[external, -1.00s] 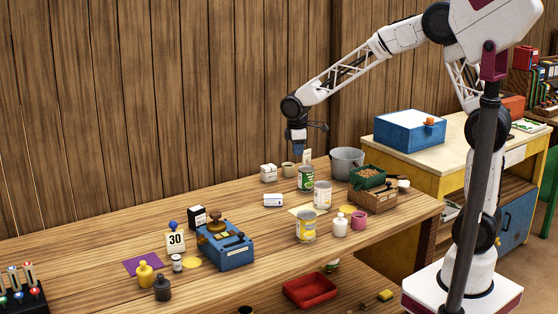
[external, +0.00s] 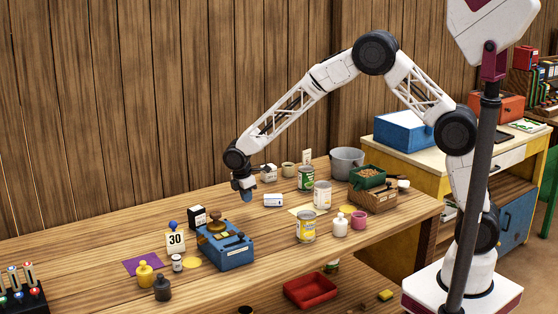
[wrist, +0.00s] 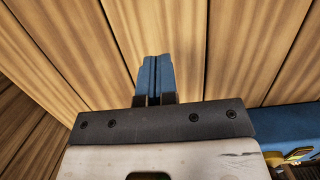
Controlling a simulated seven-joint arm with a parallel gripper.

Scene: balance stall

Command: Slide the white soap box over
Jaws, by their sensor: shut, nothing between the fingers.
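A small white box with a blue label (external: 273,200) lies on the wooden table, left of the cans. A second small white box with dark marks (external: 269,174) stands behind it, partly hidden by my wrist. I cannot tell which is the soap box. My gripper (external: 247,196) is low, to the left of both boxes, with its blue fingers pointing down. The fingers are together and empty; they also show in the wrist view (wrist: 154,78). Neither white box is clearly visible in the wrist view. I cannot tell whether the fingertips touch the table.
A blue balance box (external: 228,252) stands left of my gripper, with a black-and-white box (external: 198,217) and a "30" card (external: 175,241) beside it. Bare table (external: 275,245) lies in front.

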